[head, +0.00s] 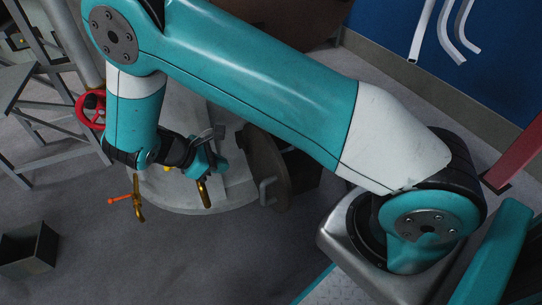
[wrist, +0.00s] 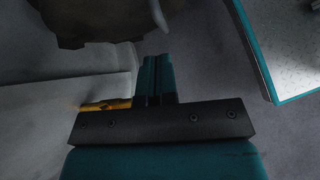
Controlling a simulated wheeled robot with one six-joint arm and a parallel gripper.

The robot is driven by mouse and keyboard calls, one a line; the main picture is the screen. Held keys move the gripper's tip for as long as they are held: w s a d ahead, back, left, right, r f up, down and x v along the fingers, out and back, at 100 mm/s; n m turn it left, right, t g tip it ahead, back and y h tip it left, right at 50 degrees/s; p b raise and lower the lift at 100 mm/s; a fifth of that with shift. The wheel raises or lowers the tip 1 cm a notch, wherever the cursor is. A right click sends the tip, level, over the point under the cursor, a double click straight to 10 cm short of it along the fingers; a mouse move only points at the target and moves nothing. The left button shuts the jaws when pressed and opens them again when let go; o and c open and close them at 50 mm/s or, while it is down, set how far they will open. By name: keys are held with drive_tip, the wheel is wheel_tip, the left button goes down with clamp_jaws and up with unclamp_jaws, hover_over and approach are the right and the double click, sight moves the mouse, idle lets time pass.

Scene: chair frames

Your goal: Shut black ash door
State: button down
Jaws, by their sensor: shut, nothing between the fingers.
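The black ash door (head: 266,160) is a dark rounded plate on the right side of a pale grey round body (head: 190,200). It stands swung out, with a grey bar handle (head: 266,192) at its lower edge. A dark opening shows behind it, partly hidden by my arm. In the wrist view the door (wrist: 110,22) fills the upper left, with part of its handle (wrist: 158,14) beside it. My gripper (head: 219,167) is left of the door, over the grey body. Its fingers (wrist: 157,68) are together and empty, apart from the handle in the picture.
A brass valve with an orange lever (head: 135,200) and a brass stub (head: 204,192) stick out in front of the body. A red handwheel (head: 90,108) is at left. A black box (head: 28,250) lies lower left. The floor (head: 190,260) in front is clear.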

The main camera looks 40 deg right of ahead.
wheel_tip(320, 180, down, 3)
drive_tip(key=d+n+h+p, duration=0.2)
drive_tip(key=h, duration=0.1)
drive_tip(key=b, duration=0.2)
approach(279, 167)
wheel_tip(279, 167, down, 4)
drive_tip(key=d, duration=0.3)
drive_tip(key=s+d, duration=0.1)
drive_tip(key=shift+d+r, duration=0.1)
drive_tip(key=shift+d, duration=0.85)
drive_tip(key=shift+s+d, duration=0.1)
